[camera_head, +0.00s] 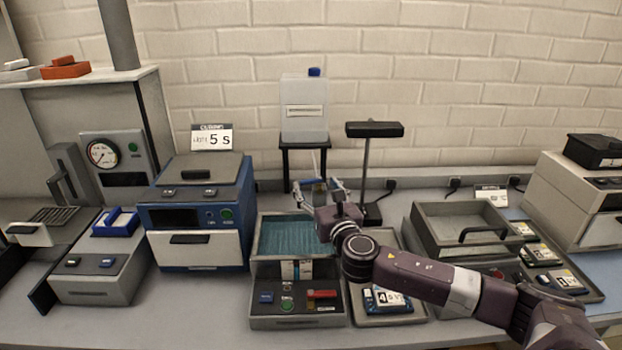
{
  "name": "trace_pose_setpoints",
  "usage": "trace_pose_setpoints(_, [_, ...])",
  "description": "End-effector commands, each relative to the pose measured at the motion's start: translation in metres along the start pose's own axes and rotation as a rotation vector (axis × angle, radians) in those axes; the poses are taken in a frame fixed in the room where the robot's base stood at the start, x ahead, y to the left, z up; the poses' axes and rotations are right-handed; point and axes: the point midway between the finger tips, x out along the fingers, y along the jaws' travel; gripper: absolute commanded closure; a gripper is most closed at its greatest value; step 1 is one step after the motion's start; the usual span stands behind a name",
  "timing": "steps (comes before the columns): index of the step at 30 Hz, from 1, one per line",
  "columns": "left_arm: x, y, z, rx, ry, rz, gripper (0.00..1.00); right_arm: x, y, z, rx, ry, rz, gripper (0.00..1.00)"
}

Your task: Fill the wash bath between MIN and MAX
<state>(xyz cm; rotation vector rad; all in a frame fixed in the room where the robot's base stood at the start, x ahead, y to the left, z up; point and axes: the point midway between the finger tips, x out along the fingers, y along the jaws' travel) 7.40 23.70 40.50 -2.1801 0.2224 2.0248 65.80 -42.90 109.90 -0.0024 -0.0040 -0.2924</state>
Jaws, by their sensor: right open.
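The wash bath (256,270) is a grey box on the bench at the middle, with a teal, water-like surface (288,236) inside. A white gauge strip shows on its front, but its MIN and MAX marks are too small to read against the level. A pale container (304,122) with a blue cap stands on a black stand behind the bath. My right gripper (322,184) is open, above the bath's back edge and in front of the stand. It appears empty. My arm hides the bath's right side. My left gripper is out of view.
A control panel (290,309) with a red switch and buttons fronts the bath. A blue-and-white machine (200,212) stands to its left. A black lamp-like post (366,160) rises just right of the gripper.

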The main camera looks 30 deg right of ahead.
Motion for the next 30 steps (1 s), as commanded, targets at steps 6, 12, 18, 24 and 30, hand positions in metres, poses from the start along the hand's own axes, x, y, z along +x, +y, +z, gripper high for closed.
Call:
trace_pose_setpoints(6, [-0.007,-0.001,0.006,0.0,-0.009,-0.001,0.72,0.03,0.0,0.002,0.002,-0.001,-0.002,0.36])
trace_pose_setpoints(12, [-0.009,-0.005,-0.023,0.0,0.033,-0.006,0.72,0.042,0.001,0.0,0.001,0.001,0.001,0.36])
trace_pose_setpoints(18, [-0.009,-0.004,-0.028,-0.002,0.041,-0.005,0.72,0.044,0.001,-0.001,0.001,0.001,0.001,0.36])
trace_pose_setpoints(24, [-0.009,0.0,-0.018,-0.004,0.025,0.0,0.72,0.044,0.0,-0.001,0.001,0.001,0.001,0.46])
trace_pose_setpoints(30, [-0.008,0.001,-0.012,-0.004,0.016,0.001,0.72,0.044,0.0,-0.001,0.002,0.001,0.0,0.68])
